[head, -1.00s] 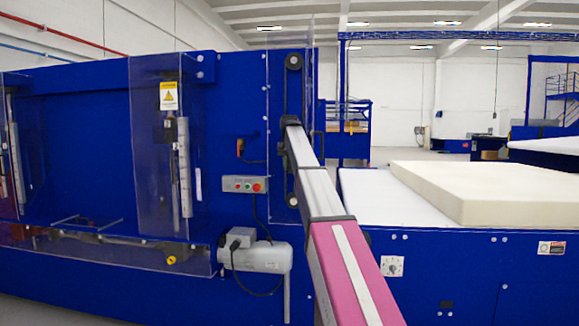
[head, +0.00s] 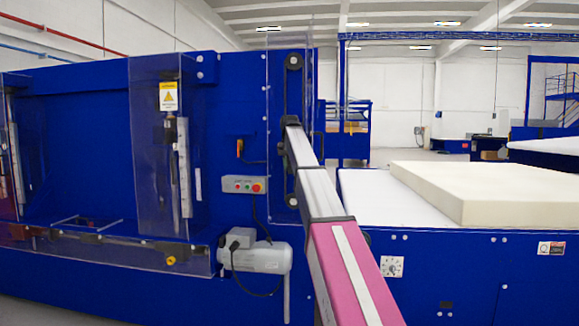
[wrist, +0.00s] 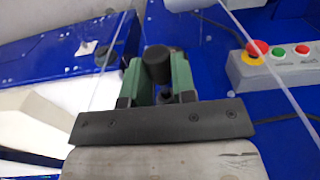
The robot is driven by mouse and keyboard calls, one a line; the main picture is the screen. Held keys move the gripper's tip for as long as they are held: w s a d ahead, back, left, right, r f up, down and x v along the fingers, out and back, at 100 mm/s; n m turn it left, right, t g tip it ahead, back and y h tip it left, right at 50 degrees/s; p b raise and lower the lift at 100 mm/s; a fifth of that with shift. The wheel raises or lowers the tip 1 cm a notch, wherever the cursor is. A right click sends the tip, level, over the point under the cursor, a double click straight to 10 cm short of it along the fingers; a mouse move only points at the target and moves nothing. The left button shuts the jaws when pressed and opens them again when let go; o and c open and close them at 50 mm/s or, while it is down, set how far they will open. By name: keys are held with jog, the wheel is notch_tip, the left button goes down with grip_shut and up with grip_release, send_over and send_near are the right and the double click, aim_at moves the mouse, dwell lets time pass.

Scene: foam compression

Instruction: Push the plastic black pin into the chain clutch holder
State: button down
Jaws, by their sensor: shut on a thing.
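In the wrist view, my gripper (wrist: 153,82) has green fingers on either side of a black round-headed piece, which looks like the plastic pin (wrist: 158,62). The gripper is shut on it, and the rounded head stands up between the fingers. The pin's lower end is hidden, so I cannot tell how deep it sits. In the head view, my arm reaches up to the blue machine's side, beside a vertical chain drive (head: 293,110) behind a clear cover. The gripper and pin are too hidden there to make out. The clutch holder is not clearly distinguishable.
A control box (head: 245,184) with coloured buttons sits left of my arm; it also shows in the wrist view (wrist: 275,62). A grey motor (head: 258,257) is below it. Clear guard panels (head: 150,210) stick out. A foam block (head: 500,190) lies on the right-hand table.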

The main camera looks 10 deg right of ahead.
jog(key=shift+w+d, duration=0.2)
jog(key=shift+w, duration=0.45)
jog(key=shift+w+d, duration=0.2)
jog(key=shift+w, duration=0.4)
